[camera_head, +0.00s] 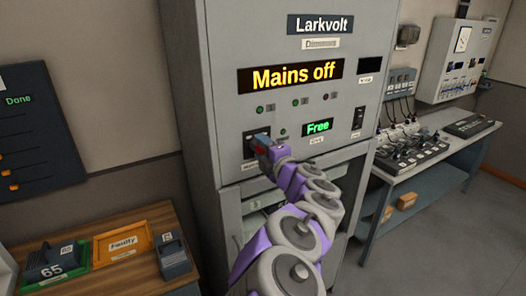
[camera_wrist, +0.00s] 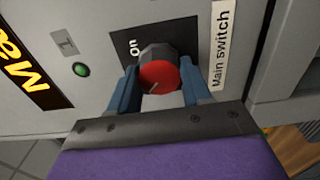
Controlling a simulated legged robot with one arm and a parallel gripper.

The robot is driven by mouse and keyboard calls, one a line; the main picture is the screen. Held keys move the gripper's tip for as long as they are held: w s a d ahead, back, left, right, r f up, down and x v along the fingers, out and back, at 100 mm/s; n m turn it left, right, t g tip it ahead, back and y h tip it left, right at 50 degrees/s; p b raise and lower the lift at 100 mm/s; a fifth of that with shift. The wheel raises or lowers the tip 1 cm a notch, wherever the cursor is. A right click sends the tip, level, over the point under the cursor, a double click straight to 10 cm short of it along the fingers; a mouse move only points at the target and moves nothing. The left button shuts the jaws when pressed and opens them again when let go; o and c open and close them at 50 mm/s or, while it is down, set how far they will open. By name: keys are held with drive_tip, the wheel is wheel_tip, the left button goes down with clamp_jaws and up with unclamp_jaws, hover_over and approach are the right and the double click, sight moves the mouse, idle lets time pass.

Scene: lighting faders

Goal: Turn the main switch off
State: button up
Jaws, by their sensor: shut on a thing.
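The main switch is a round knob with a red face (camera_wrist: 160,78) and a grey body, on a black plate (camera_wrist: 129,46) marked "On". A "Main switch" label (camera_wrist: 219,50) is beside it in the wrist view. My gripper (camera_wrist: 158,88) is shut on the knob, one blue finger on each side. In the head view my gripper (camera_head: 264,146) is at the cabinet's lower left and hides most of the knob. The cabinet's display (camera_head: 291,77) reads "Mains off".
The grey Larkvolt cabinet (camera_head: 222,60) has a green "Free" display (camera_head: 318,127), several small lamps and a black rocker (camera_head: 358,119). A wooden table (camera_head: 125,258) with a green tray and an orange "Faulty" tray is at left. A bench (camera_head: 425,155) with a fader console is at right.

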drive_tip(key=shift+f, duration=0.15)
drive_tip(key=o, duration=0.7)
drive_tip(key=shift+a, duration=0.1)
drive_tip(key=o, duration=0.4)
drive_tip(key=shift+a, duration=0.2)
drive_tip(key=shift+c, duration=0.2)
drive_tip(key=shift+d, duration=0.15)
drive_tip(key=shift+s, duration=0.1)
